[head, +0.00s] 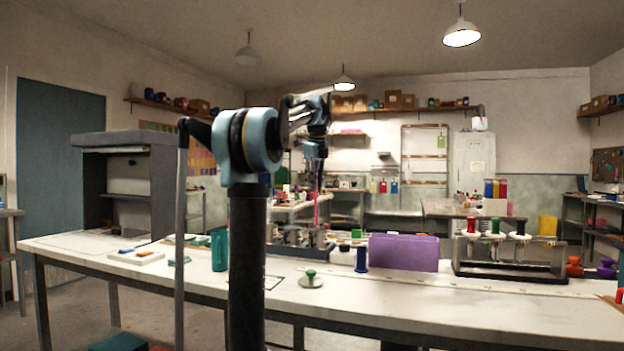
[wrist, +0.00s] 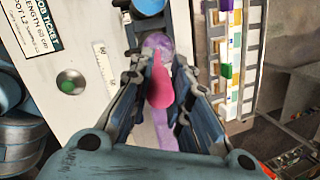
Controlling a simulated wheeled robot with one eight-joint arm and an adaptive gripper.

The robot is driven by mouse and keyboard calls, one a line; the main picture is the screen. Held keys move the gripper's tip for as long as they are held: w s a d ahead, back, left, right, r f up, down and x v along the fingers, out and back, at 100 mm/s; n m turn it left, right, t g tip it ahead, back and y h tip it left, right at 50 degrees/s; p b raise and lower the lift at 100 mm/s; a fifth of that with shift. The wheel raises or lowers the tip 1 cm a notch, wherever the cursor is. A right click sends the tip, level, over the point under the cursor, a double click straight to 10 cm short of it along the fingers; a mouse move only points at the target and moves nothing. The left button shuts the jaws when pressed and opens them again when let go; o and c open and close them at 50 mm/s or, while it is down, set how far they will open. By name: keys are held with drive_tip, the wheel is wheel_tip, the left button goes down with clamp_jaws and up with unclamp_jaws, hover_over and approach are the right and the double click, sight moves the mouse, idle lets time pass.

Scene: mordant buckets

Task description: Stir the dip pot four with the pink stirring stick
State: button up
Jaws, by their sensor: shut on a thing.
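My gripper (head: 316,165) is raised over the white bench in the head view, with its fingers pointing down. It is shut on the pink stirring stick (head: 316,208), which hangs below it close to upright. In the wrist view the stick (wrist: 160,80) shows as a rounded pink end between the fingers (wrist: 160,100). A glossy purple patch (wrist: 158,43) lies beyond it; I cannot tell what it is. Below the stick in the head view stands a low dark rack (head: 290,250), partly hidden by my arm. I cannot tell which thing is dip pot four.
On the bench stand a teal cup (head: 219,250), a green-knobbed disc (head: 311,280), a blue spool-like piece (head: 361,260), a purple bin (head: 403,252) and a clear-fronted rack (head: 510,262) with coloured knobs. A job ticket (wrist: 55,30) lies flat. The front right bench top is mostly clear.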

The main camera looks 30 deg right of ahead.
sight(315, 198)
drive_tip(key=shift+s+x, duration=0.2)
drive_tip(key=shift+x, duration=1)
drive_tip(key=shift+s+x, duration=0.15)
drive_tip(key=shift+x, duration=1.05)
drive_tip(key=shift+s+x, duration=0.2)
drive_tip(key=shift+x, duration=0.95)
drive_tip(key=shift+d+f, duration=0.15)
drive_tip(key=shift+d, duration=0.1)
drive_tip(key=shift+a, duration=0.1)
